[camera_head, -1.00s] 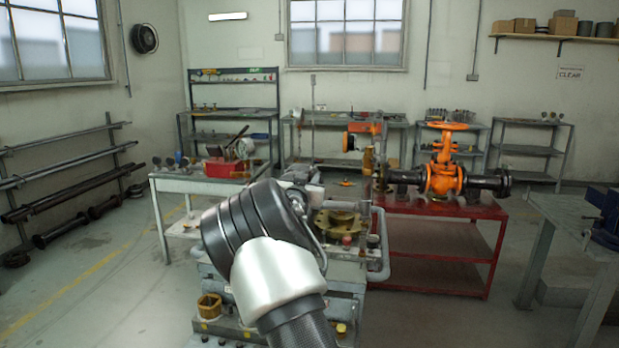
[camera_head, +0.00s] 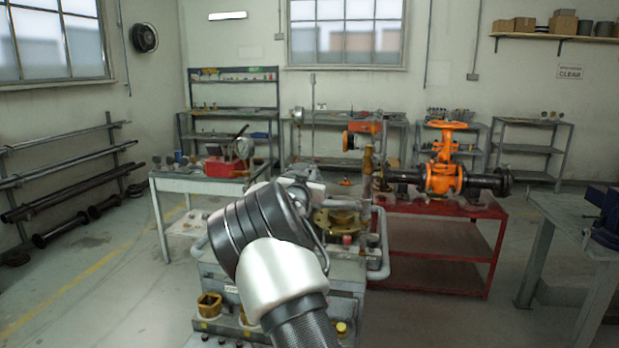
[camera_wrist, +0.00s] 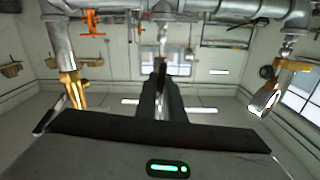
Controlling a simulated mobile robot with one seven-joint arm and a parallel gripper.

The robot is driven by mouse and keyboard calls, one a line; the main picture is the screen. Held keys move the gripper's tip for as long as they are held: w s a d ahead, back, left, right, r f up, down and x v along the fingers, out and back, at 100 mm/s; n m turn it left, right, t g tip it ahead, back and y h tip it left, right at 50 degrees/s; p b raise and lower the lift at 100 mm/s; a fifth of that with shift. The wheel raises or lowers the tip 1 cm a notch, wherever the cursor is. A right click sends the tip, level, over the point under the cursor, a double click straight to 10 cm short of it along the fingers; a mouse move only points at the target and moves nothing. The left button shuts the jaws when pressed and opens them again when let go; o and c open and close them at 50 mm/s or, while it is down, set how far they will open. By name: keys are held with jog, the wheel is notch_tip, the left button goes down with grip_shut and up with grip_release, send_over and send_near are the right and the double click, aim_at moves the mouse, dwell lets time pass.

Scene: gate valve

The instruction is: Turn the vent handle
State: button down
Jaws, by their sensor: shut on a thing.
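In the wrist view my gripper (camera_wrist: 160,85) reaches up the middle of the picture. Its dark fingers are close together around a thin, narrow piece that appears to be the vent handle (camera_wrist: 160,64), just below a grey pipe (camera_wrist: 215,8) with a short stem. Most of the handle is hidden between the fingers. In the head view my arm covers the gripper and the handle. A brass fitting (camera_head: 368,160) stands on the pipework to the right of my arm.
Brass fittings hang at the left (camera_wrist: 74,88) and right (camera_wrist: 290,75) of the wrist view, apart from my gripper. An orange gate valve (camera_head: 443,178) stands on a red bench (camera_head: 440,208) to the right. A grey table (camera_head: 200,183) is at the left. Open floor lies at the left front.

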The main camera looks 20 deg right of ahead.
jog(key=m+b, duration=0.4)
jog(key=m, duration=0.1)
jog(key=shift+s+d+f, duration=0.1)
jog(key=shift+d+f, duration=0.1)
jog(key=shift+f, duration=0.05)
jog(key=shift+d+f+m+b, duration=0.1)
jog(key=shift+m+b, duration=1.85)
jog(key=shift+m, duration=0.95)
jog(key=shift+f+m+b, duration=0.1)
jog(key=shift+m+b, duration=1.8)
jog(key=shift+m, duration=1)
jog(key=c, duration=1.9)
grip_release()
jog(key=shift+o, duration=0.2)
jog(key=shift+s, duration=0.2)
